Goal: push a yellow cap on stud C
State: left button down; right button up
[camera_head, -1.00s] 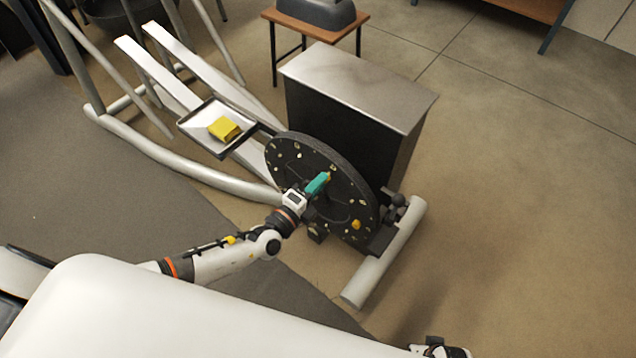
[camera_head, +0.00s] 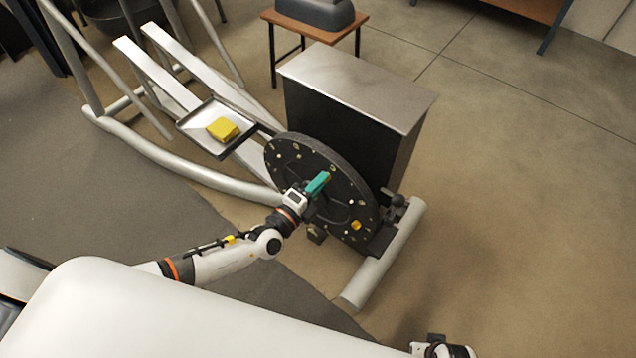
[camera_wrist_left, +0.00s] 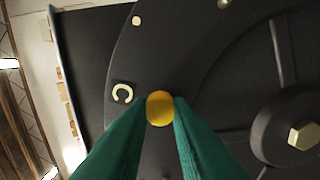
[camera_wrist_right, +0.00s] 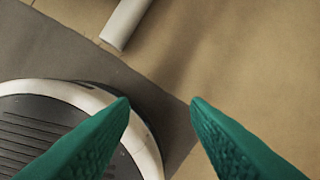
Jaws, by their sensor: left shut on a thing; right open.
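My left gripper (camera_head: 320,183) reaches the face of the black disc (camera_head: 341,199) with its teal fingers. In the left wrist view it is shut on a yellow cap (camera_wrist_left: 160,108), held between the fingertips against the dark disc face. A pale letter C (camera_wrist_left: 122,92) is on the disc just left of the cap. Stud C itself is not visible; the cap and fingers cover the area beside the letter. I cannot tell whether the cap is seated on it. My right gripper (camera_wrist_right: 160,106) is open and empty, over the floor.
Another yellow cap (camera_head: 356,225) sits low on the disc. A hub bolt (camera_wrist_left: 299,135) is right of the cap. A grey housing (camera_head: 355,85) stands behind the disc; floor to the right is clear.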

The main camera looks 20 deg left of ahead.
pick_arm(q)
jog(key=shift+w, duration=0.15)
pick_arm(e)
jog(key=shift+r, duration=0.15)
jog(key=shift+r, duration=0.1)
jog(key=shift+w+r, duration=0.15)
jog(key=shift+r, duration=0.05)
pick_arm(q)
jog(key=shift+w+d, duration=0.1)
pick_arm(e)
jog(key=shift+r, duration=0.1)
pick_arm(q)
jog(key=shift+w, duration=0.1)
pick_arm(e)
jog(key=shift+r, duration=0.2)
dwell(0.3)
